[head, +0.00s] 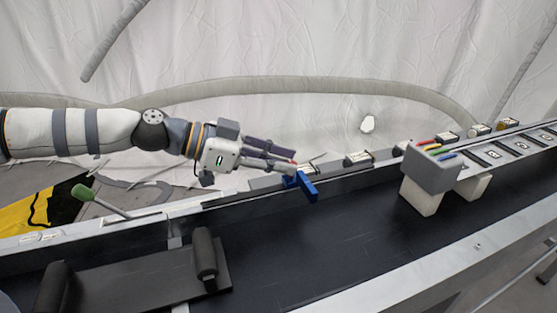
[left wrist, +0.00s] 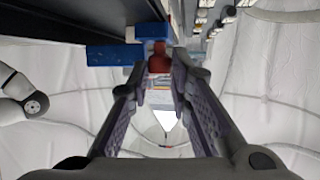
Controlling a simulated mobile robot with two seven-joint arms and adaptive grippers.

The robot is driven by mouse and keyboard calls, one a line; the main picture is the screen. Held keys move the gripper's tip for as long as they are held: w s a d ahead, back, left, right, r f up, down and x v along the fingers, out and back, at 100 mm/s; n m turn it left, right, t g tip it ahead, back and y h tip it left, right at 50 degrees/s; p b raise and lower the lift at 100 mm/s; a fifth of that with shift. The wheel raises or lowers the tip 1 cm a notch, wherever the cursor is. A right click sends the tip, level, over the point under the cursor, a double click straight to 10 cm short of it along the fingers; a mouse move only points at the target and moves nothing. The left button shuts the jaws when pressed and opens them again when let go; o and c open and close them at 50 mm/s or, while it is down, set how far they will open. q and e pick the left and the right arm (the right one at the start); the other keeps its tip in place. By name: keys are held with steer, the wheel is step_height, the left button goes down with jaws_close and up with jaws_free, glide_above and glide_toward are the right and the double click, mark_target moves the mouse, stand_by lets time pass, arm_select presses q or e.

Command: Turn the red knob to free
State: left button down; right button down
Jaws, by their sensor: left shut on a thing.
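The red knob (left wrist: 158,60) shows in the left wrist view between the fingertips of my left gripper (left wrist: 158,72). It is small and mostly covered by the fingers. A blue part (left wrist: 112,55) sticks out to the left just beyond the knob, and it also shows in the head view (head: 308,188) on the rail. In the head view my left gripper (head: 292,166) reaches in from the left, level with the rail, its fingers closed on the knob. The knob's markings cannot be read. My right gripper is not in view.
A long black conveyor bed (head: 340,235) runs below the rail. A green-tipped lever (head: 84,193) stands at left. Small labelled boxes (head: 358,158) line the rail.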

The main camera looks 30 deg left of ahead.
arm_select(q)
steer(key=c, duration=1.5)
jaws_free()
steer(key=shift+o, duration=0.2)
step_height(320, 180, up, 10)
